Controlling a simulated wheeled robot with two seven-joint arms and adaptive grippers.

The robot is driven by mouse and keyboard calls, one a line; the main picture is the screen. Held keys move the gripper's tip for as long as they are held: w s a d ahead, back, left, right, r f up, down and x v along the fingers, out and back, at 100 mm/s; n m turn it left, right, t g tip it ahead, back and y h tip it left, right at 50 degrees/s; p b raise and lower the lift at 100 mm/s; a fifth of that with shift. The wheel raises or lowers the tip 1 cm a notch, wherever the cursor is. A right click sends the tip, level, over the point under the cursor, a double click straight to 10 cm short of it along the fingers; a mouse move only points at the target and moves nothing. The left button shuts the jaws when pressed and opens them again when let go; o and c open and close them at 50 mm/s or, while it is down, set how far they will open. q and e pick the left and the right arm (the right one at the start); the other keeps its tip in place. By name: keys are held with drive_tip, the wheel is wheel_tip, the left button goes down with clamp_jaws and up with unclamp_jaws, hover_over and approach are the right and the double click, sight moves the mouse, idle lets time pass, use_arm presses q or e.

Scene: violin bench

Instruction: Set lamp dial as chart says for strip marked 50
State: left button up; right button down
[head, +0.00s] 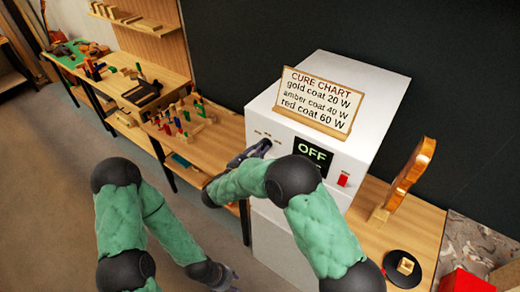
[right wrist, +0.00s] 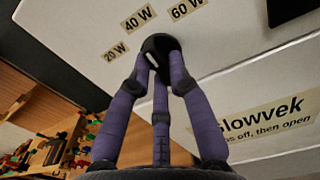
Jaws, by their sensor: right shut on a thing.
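The lamp dial (right wrist: 158,42) is a black knob on the white lamp cabinet (head: 372,90), below the labels 20 W, 40 W and 60 W. My right gripper (right wrist: 156,62) is shut on it; its purple fingers reach around the knob. A pale mark shows on the knob, but I cannot tell which label it points at. The cure chart (head: 318,98) on top reads gold coat 20 W, amber coat 40 W, red coat 60 W. The display (head: 313,155) reads OFF. My left gripper (head: 228,280) hangs low, away from the cabinet. I cannot make out a strip marked 50.
A red switch (head: 343,179) sits right of the display. An orange-brown violin part (head: 410,172) stands on the right bench, near a black disc (head: 393,270) with a small block and a red box (head: 465,281). Benches with small tools and blocks (head: 182,122) stand left.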

idle(0.3)
drive_tip(key=c, duration=1.1)
unclamp_jaws()
drive_tip(key=shift+c, duration=0.2)
drive_tip(key=v, duration=0.7)
drive_tip(key=shift+s, duration=0.15)
drive_tip(key=shift+a, duration=0.15)
